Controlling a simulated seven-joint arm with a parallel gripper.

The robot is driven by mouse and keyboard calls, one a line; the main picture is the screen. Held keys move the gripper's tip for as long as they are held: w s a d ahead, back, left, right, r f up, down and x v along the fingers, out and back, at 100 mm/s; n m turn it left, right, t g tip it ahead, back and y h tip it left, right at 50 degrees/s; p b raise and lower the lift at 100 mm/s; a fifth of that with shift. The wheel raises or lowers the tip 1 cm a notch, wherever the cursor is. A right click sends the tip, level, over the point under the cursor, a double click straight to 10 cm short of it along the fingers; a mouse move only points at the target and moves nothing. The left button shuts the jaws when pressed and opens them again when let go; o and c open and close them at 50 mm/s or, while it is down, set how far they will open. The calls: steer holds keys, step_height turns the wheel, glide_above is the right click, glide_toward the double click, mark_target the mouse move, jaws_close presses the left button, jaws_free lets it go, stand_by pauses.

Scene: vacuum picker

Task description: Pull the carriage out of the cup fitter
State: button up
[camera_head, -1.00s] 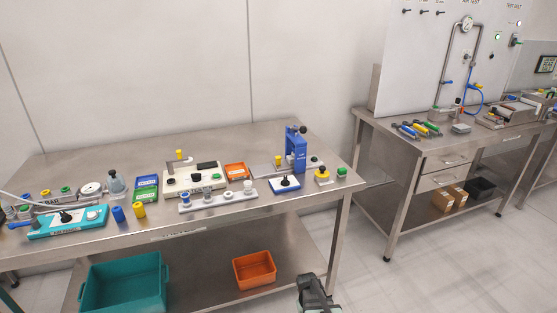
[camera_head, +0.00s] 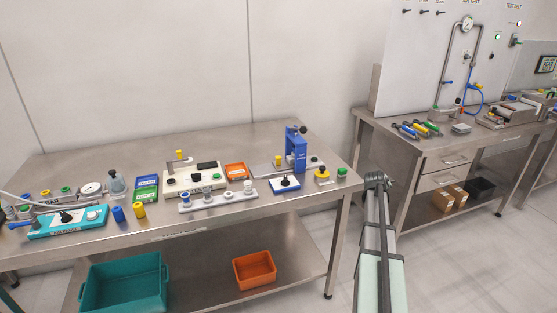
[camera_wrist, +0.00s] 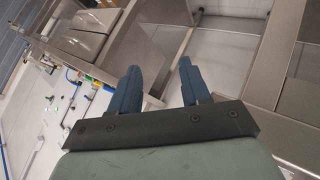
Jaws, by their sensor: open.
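The cup fitter is most likely the blue upright press (camera_head: 296,149) at the right end of the left bench in the head view. A flat grey carriage (camera_head: 264,172) seems to lie at its base, on the left side; its exact fit is too small to tell. My gripper (camera_head: 376,179) is to the right of that bench's corner, in front of the second bench, apart from the fitter. In the wrist view my gripper's two dark fingers (camera_wrist: 159,78) stand apart with nothing between them. The fitter does not show in the wrist view.
A white-and-blue plate with a black knob (camera_head: 286,183) and a yellow-topped part (camera_head: 322,175) stand near the fitter. An orange tray (camera_head: 236,171) is left of it. The second bench (camera_head: 400,122) carries tools. An orange bin (camera_head: 254,268) sits on the lower shelf.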

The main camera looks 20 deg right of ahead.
steer(key=w+d+r+n+t+h, duration=0.1)
steer(key=w+d+r+n+t, duration=0.2)
steer(key=r, duration=0.7)
steer(key=w+d+r+n+t+h, duration=0.1)
steer(key=w+d+r+t+h, duration=0.3)
steer(key=r, duration=0.6)
steer(key=w+a+r+n+t+y, duration=0.1)
steer(key=w+a+r+n+t, duration=0.1)
steer(key=w+a+r, duration=0.4)
steer(key=w+a+r+n+t+y, duration=0.1)
steer(key=w+a+r+n+y, duration=0.2)
steer(key=r, duration=0.4)
steer(key=w+a+n+y, duration=0.15)
steer(key=w+a, duration=0.45)
steer(key=a, duration=0.6)
steer(key=w+a+t+y, duration=0.1)
steer(key=w+a+y, duration=0.3)
steer(key=a, duration=0.7)
steer(key=w+a+n+y, duration=0.1)
steer(key=w+a, duration=0.6)
steer(key=a, duration=0.5)
steer(key=m+g+y, duration=0.2)
steer(key=m+g, duration=0.8)
steer(key=g, duration=0.7)
glide_above(278, 158)
step_height(278, 158, down, 13)
steer(key=f, duration=1.2)
steer(key=shift+s+f, duration=0.2)
steer(key=shift+f, duration=0.1)
